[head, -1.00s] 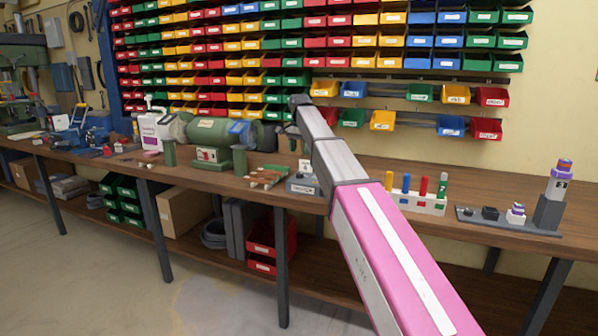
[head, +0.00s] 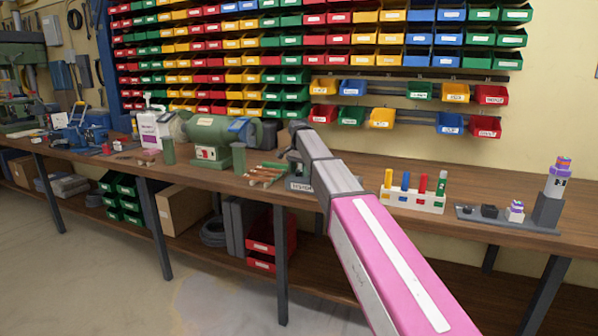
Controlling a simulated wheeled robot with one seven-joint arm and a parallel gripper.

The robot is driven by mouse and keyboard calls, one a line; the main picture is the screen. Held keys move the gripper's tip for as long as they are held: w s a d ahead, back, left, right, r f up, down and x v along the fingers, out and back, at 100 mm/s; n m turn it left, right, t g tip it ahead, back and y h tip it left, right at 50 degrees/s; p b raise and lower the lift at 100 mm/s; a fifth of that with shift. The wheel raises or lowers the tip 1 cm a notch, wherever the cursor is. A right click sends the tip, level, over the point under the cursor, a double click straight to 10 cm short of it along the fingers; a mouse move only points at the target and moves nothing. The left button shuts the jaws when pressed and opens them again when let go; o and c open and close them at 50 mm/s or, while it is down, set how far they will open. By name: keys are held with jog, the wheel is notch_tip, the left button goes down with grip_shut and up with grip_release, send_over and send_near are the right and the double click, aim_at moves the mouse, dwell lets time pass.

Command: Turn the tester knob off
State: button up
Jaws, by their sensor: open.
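A small grey box with a white label, which looks like the tester (head: 299,187), sits on the workbench near its front edge. My arm covers its upper and right part, and I cannot make out its knob or the knob's setting. My gripper (head: 289,156) is at the far end of my pink and grey arm, above and slightly left of the grey box. It is open, small in the picture, and seems to hold nothing. I cannot tell whether it touches the box.
A green bench grinder (head: 211,138) stands to the left, with loose sticks (head: 264,176) beside the box. To the right are a white block with coloured pegs (head: 411,199) and a dark board (head: 480,216) with small parts. Rows of coloured bins (head: 380,118) hang behind.

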jog(key=c, duration=0.9)
jog(key=shift+c, duration=0.2)
jog(key=shift+n, duration=0.4)
jog(key=n, duration=0.5)
jog(key=shift+n, duration=0.4)
jog(key=n, duration=0.5)
jog(key=shift+n, duration=0.3)
jog(key=o, duration=0.9)
jog(key=shift+o, duration=0.2)
